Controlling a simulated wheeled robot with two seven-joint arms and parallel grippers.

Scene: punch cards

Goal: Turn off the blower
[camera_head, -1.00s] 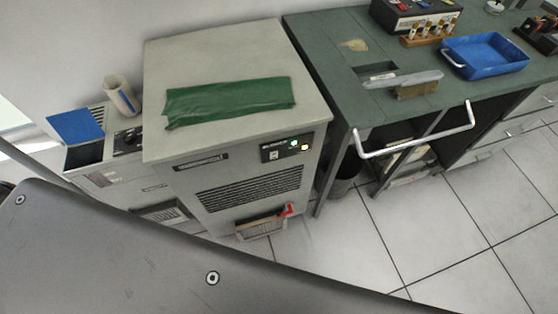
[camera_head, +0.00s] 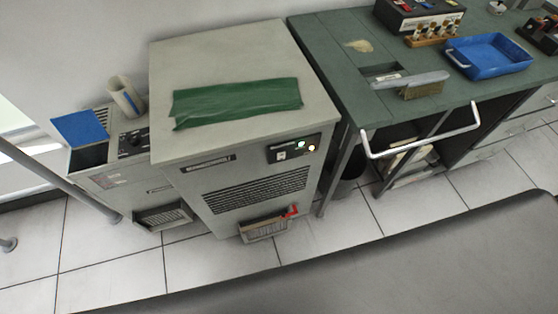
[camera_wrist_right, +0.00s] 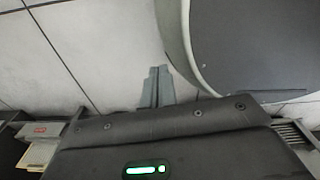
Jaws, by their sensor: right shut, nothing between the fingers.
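A grey cabinet with a slatted front grille (camera_head: 258,190), seemingly the blower, stands in the middle of the head view. A red piece (camera_head: 291,212) shows at the low front opening. My right gripper (camera_wrist_right: 157,72) is in the right wrist view, fingers together and empty, over pale floor tiles. The right gripper is not in the head view. My left gripper is in neither view.
A green cloth (camera_head: 240,103) lies on the cabinet top. A smaller machine with a blue pad (camera_head: 80,128) stands to its left. A green bench with a protruding white handle (camera_head: 420,143) stands to its right. Tiled floor (camera_head: 110,275) in front is clear.

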